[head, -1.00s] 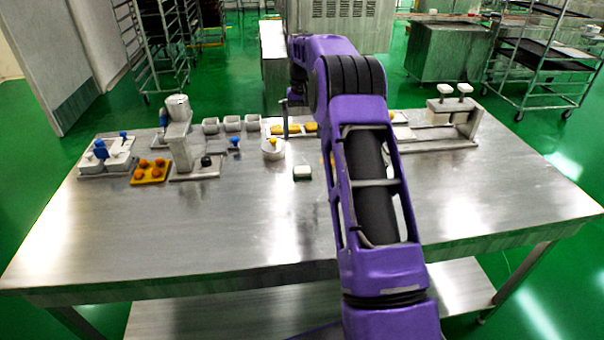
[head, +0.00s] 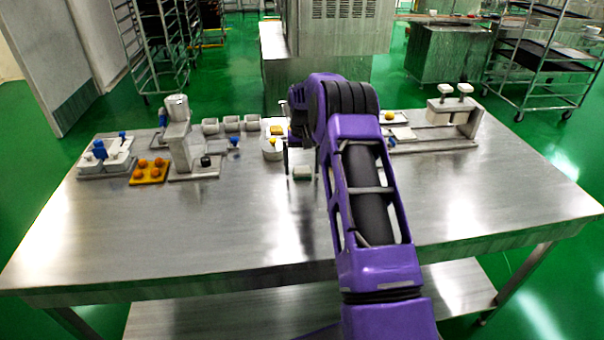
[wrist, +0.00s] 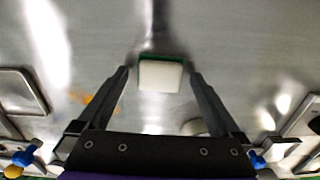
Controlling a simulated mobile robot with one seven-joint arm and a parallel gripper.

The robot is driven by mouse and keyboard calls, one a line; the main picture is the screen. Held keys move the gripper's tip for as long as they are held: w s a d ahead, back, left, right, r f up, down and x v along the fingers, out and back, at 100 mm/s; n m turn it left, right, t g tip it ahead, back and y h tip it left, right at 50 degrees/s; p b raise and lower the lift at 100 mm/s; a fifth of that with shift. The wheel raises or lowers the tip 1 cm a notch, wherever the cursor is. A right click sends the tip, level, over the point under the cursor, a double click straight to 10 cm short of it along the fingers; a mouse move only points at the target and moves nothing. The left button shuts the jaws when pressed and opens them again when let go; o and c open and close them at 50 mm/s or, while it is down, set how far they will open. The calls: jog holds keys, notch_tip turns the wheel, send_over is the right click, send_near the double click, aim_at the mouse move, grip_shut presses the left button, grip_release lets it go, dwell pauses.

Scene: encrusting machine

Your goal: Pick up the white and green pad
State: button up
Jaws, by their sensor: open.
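The white and green pad (head: 302,173) lies on the steel table near its middle in the head view. In the wrist view the pad (wrist: 160,74) shows a white face with a green strip along its upper edge. My gripper (wrist: 160,72) is open, with one finger on each side of the pad and a gap to both. In the head view my gripper (head: 302,180) hangs at the pad, its two thin fingers left and right of it. I cannot tell how far the fingertips are above the table.
A round white container (head: 272,150) with a yellow knob stands just left of and behind the pad. An orange tray (head: 150,171) and a grey machine (head: 180,140) are further left. A white-topped press (head: 452,108) stands at the back right. The table front is clear.

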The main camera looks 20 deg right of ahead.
aim_at(302, 169)
jog(key=c, duration=1.4)
jog(key=shift+c, duration=0.2)
jog(key=shift+r, duration=0.15)
notch_tip(302, 169, up, 10)
jog(key=o, duration=0.6)
jog(key=c, duration=0.5)
